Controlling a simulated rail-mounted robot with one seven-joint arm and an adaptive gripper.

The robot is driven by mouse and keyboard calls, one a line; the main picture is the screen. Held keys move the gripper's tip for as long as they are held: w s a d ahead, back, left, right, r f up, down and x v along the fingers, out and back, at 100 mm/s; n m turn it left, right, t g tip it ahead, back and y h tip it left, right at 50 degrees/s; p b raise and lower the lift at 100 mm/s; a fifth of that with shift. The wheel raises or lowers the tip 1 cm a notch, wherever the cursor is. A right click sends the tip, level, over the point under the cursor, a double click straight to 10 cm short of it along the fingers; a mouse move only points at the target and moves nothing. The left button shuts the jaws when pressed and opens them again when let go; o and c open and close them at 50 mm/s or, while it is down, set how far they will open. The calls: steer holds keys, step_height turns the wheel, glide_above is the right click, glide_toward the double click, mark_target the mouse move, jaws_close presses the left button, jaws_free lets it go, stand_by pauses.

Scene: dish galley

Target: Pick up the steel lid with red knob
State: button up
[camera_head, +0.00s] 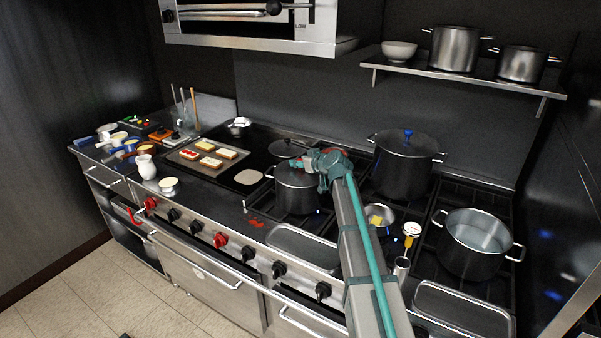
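A pot (295,200) stands on the middle of the range with a lid (285,174) on it. My gripper (308,163) is over the right part of this lid, at the end of my teal and grey arm. A small reddish spot shows by the fingers; it may be the red knob, but it is too small to be sure. Whether the fingers touch or hold it cannot be told. Another round lid (285,148) lies flat just behind the pot, its knob not clear.
A tall dark pot (402,175) with a blue-knobbed lid stands to the right. An open pot of liquid (475,243) and a small steel bowl (380,214) are nearer. A toast tray (190,163) lies left. A shelf (460,78) with pots hangs above.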

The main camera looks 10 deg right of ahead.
jaws_close()
steer(key=shift+r, duration=0.15)
